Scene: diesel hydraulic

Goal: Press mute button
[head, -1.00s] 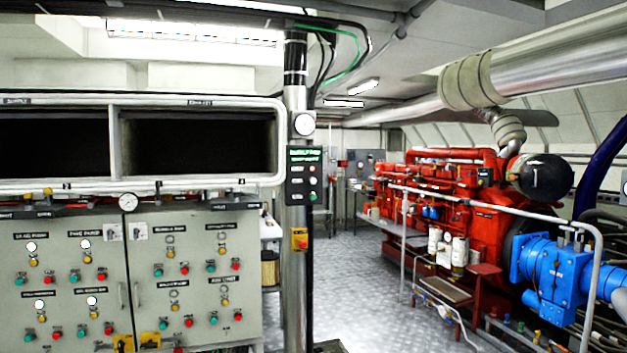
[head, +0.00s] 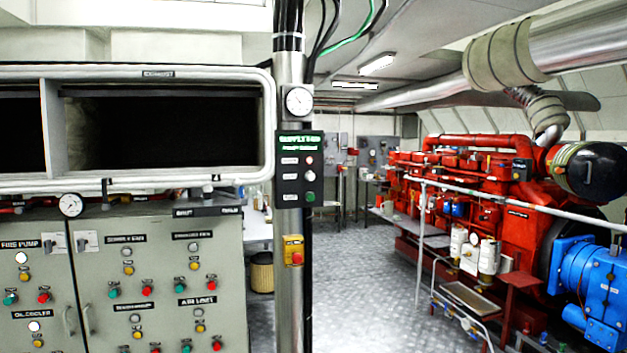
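A black control box (head: 300,169) with a green-lettered header is mounted on the metal column in the middle of the head view. The labels are too small to read, so I cannot tell which one is mute. Below it is a yellow box (head: 293,250) with a red button. Neither of my grippers is in view.
Grey cabinets (head: 160,290) with several coloured buttons stand at the left, under a white-framed dark opening (head: 165,130). A round gauge (head: 298,100) sits above the control box. A red engine (head: 500,220) and railing (head: 520,205) fill the right. Patterned floor (head: 370,290) is clear between.

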